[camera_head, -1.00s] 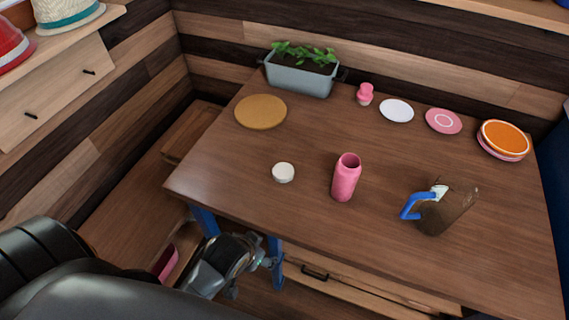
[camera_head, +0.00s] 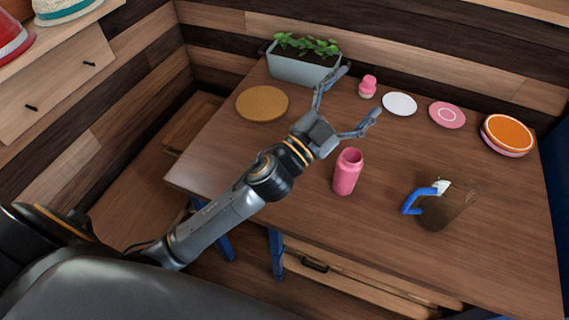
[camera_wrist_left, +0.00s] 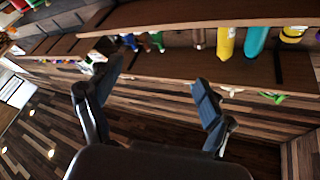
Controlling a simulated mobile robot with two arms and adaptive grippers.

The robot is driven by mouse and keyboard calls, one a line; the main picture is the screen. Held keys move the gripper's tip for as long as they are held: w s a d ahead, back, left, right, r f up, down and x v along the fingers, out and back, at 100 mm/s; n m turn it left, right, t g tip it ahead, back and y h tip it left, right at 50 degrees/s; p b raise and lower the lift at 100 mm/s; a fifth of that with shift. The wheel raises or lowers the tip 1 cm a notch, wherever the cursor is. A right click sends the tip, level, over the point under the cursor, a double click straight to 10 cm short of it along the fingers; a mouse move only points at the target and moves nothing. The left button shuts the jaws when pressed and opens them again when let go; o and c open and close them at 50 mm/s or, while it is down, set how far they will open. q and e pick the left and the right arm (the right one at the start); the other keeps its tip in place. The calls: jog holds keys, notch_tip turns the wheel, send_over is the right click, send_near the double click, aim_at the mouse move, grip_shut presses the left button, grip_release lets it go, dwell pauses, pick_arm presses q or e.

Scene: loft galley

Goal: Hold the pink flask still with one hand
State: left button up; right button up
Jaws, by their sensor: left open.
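The pink flask (camera_head: 347,172) stands upright and open-topped near the middle of the wooden table. My left gripper (camera_head: 361,97) is open and empty, its fingers spread. In the head view it shows above and left of the flask, apart from it. In the left wrist view my open left gripper (camera_wrist_left: 158,84) has nothing between its fingers, and the flask does not show there. My right gripper is not in view.
A jug with a blue handle (camera_head: 443,207) stands right of the flask. A planter (camera_head: 303,69), a small pink bottle (camera_head: 368,86), a white plate (camera_head: 399,104), a pink plate (camera_head: 447,115) and stacked plates (camera_head: 507,136) line the back. A round mat (camera_head: 262,103) lies left.

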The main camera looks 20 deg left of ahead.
pick_arm(q)
jog(key=s+d+m+g+h, duration=0.3)
jog(key=d+m+g+h, duration=0.25)
jog(key=m+g, duration=0.35)
jog(key=s+d+m+g+h, duration=0.35)
jog(key=d+m+g, duration=0.35)
jog(key=m, duration=0.3)
jog(key=w+a+f+m+g+y, duration=0.1)
jog(key=a+f+m+g+y, duration=0.25)
jog(key=f+y, duration=0.45)
jog(key=w+a+f+n+y, duration=0.1)
jog(key=a+y, duration=0.4)
jog(key=a, duration=0.7)
jog(key=w+a+f+n+y, duration=0.2)
jog(key=w+a+f+y, duration=0.2)
jog(key=a, duration=0.8)
jog(key=shift+y, duration=0.4)
jog(key=shift+f+g, duration=0.15)
jog(key=shift+g, duration=0.1)
notch_tip(320, 180, down, 8)
jog(key=shift+d+f+p, duration=0.1)
jog(key=shift+f+p, duration=0.15)
jog(key=shift+p, duration=0.2)
